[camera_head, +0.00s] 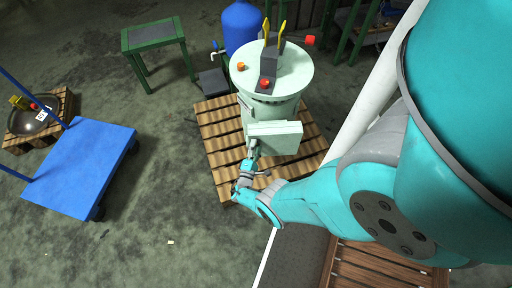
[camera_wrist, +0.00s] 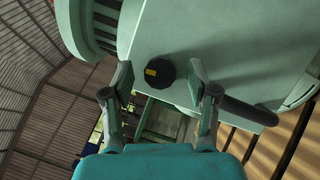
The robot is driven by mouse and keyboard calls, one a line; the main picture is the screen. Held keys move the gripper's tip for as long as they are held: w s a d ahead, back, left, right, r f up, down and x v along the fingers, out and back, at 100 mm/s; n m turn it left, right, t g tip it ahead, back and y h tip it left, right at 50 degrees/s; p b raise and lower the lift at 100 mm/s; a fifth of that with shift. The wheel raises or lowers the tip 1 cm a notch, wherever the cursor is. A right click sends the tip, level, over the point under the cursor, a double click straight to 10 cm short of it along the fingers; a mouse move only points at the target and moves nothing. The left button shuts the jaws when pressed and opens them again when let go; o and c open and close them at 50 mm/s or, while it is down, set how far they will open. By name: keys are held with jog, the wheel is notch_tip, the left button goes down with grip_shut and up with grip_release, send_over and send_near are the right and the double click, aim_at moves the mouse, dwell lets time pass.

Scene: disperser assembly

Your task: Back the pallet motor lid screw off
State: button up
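The pale green motor (camera_head: 275,100) stands upright on a wooden pallet (camera_head: 220,150). Its box-shaped lid (camera_head: 275,135) sticks out on the side facing my arm. In the wrist view the pale lid (camera_wrist: 220,40) fills the upper right. A black knurled screw knob (camera_wrist: 160,73) with a yellow mark sits on it. My gripper (camera_wrist: 161,80) is open, with one fingertip on each side of the knob and a visible gap on both sides. In the head view my gripper (camera_head: 243,183) is by the lid's lower left; the screw is hidden there.
A dark cylindrical part (camera_wrist: 245,110) lies right of the right finger, close to it. A blue cart (camera_head: 80,165) stands left, with a dark round part on another pallet (camera_head: 15,140) beyond it. A green table (camera_head: 155,35) and blue tank (camera_head: 241,25) are behind. Floor left of the pallet is clear.

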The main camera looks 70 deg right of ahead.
jog(key=shift+a, duration=0.1)
jog(key=s+a+f, duration=0.1)
jog(key=a, duration=1)
jog(key=shift+a+f, duration=0.35)
jog(key=shift+f, duration=0.05)
dwell(0.3)
